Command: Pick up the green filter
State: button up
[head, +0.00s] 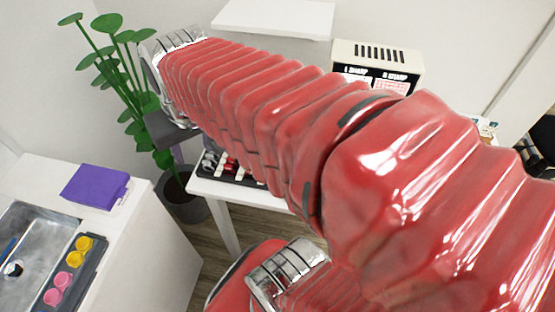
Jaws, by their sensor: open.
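I do not make out a green filter in the head view. My red ribbed arm crosses the picture from the lower right to the upper left. What looks like my gripper (176,150) is a dark block below the metal cuff at the arm's far end, in front of the plant. It is open, and its fingers show poorly. I see nothing held in it. My arm hides much of the white table (228,200) in the middle.
A dark rack (228,168) with red and white pieces sits on the table, partly hidden. A beige box (378,60) with eye-chart panels stands behind. At left, a counter (150,235) holds a purple box (95,187), a metal sink (40,225) and a dark tray (88,270) with yellow and pink cups. A potted plant (112,65) stands between.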

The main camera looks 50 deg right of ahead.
jog(key=s+d+f+m+g, duration=0.1)
jog(key=d+m, duration=0.2)
jog(key=d, duration=0.4)
jog(key=s+d+f+m+g, duration=0.1)
jog(key=s+d+f+m, duration=0.1)
jog(key=d, duration=0.6)
jog(key=s+d+f+m+g+y, duration=0.1)
jog(key=d+f+m, duration=0.1)
jog(key=d+m, duration=0.2)
jog(key=d, duration=0.3)
jog(key=shift+s+d+f+g, duration=0.25)
jog(key=shift+s+g, duration=0.15)
notch_tip(320, 180, down, 9)
jog(key=shift+r, duration=0.15)
jog(key=shift+s+f, duration=0.15)
jog(key=shift+f, duration=2.45)
